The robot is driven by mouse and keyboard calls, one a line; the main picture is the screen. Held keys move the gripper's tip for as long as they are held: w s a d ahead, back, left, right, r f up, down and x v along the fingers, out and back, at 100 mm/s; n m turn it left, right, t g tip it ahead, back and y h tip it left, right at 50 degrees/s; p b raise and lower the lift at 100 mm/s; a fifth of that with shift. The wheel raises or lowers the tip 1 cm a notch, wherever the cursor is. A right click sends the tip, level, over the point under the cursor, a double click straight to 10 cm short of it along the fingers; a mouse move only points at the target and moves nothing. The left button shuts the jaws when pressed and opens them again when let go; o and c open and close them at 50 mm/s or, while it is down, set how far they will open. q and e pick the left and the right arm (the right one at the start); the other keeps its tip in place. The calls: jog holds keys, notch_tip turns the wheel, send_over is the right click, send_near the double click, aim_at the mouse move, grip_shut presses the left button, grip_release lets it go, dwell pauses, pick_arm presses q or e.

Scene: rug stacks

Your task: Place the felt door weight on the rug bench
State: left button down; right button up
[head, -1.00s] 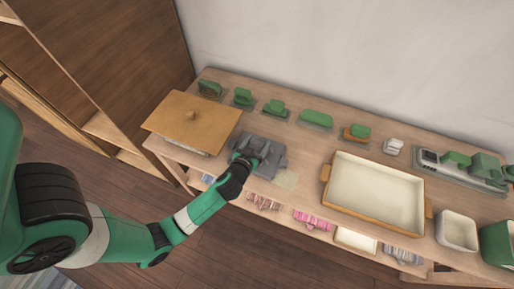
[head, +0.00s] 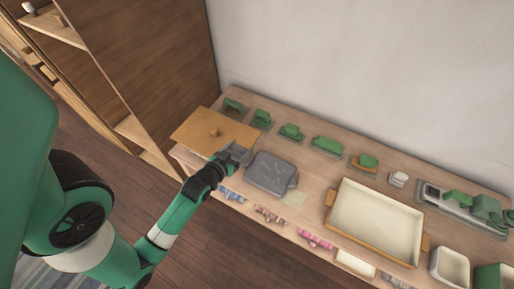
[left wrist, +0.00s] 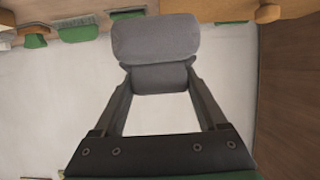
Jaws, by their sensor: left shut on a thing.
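My left gripper (head: 232,158) is shut on a grey, padded block, which looks like the felt door weight (head: 238,151). In the left wrist view the block (left wrist: 157,42) sits between the fingertips, with a pale grey face and a darker side. My right gripper is not in view.
The grey tray (head: 270,174) holds grey shapes. Several green items (head: 290,131) line the back. A large cream tray (head: 375,222) stands right. A small bare strip shows behind the grey tray.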

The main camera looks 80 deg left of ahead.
pick_arm(q)
jog(key=shift+s+a+r, duration=0.15)
jog(key=shift+s+r, duration=0.2)
jog(key=shift+s, duration=0.15)
jog(key=shift+s+a+r, duration=0.15)
jog(key=shift+s+r, duration=0.15)
jog(key=shift+s, duration=0.2)
